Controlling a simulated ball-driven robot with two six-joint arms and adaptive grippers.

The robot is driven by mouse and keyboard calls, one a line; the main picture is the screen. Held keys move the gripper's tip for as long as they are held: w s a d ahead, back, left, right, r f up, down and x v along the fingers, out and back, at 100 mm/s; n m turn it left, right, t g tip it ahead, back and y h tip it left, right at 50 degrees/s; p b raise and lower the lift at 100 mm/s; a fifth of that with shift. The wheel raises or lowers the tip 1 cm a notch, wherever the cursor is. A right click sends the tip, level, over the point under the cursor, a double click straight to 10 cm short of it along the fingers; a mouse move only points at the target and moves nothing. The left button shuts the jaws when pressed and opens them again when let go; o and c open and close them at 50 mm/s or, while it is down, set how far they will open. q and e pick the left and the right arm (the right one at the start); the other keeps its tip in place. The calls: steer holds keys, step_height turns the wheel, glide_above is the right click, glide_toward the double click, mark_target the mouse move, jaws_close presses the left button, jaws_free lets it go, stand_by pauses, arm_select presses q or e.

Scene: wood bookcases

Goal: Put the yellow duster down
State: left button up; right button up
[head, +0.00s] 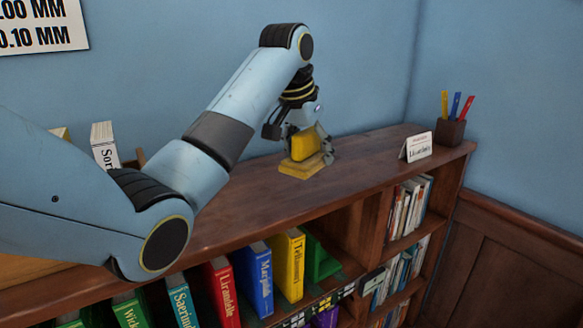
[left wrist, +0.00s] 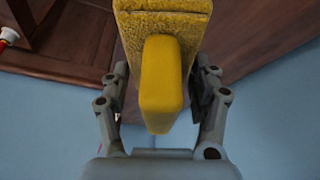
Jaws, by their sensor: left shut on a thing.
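The yellow duster (head: 303,166) is at the top of the bookcase (head: 250,203), toward the back edge. It has a flat fuzzy pad and a smooth block handle. My left gripper (head: 308,147) comes down from above and is shut on the handle. The pad is at or just above the wood; I cannot tell if it touches. In the left wrist view the duster (left wrist: 161,82) sits between the two fingers of my left gripper (left wrist: 160,95), pad away from the palm. My right gripper is not in view.
A small white card (head: 416,147) and a pen holder (head: 450,131) with pens stand at the right end of the top. A box with a white book (head: 104,146) stands at the left, behind my arm. Coloured books (head: 290,265) fill the shelf below. The top around the duster is clear.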

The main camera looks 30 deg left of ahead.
mark_target(298, 185)
arm_select(q)
steer(key=shift+w+a+f+p, duration=0.2)
steer(key=shift+a+f, duration=0.3)
steer(key=shift+a, duration=0.15)
steer(key=shift+w+a+f+p, duration=0.15)
steer(key=shift+a+f+p, duration=0.05)
steer(key=shift+a+f, duration=0.85)
steer(key=shift+a, duration=0.3)
step_height(298, 185, down, 3)
steer(key=shift+f+p, duration=0.2)
steer(key=shift+p, duration=0.55)
steer(key=shift+f, duration=0.2)
steer(key=shift+a, duration=0.1)
steer(key=shift+f, duration=0.2)
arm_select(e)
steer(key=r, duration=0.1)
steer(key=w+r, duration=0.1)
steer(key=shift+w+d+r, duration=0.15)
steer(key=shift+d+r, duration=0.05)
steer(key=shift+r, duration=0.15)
arm_select(q)
steer(key=o, duration=1)
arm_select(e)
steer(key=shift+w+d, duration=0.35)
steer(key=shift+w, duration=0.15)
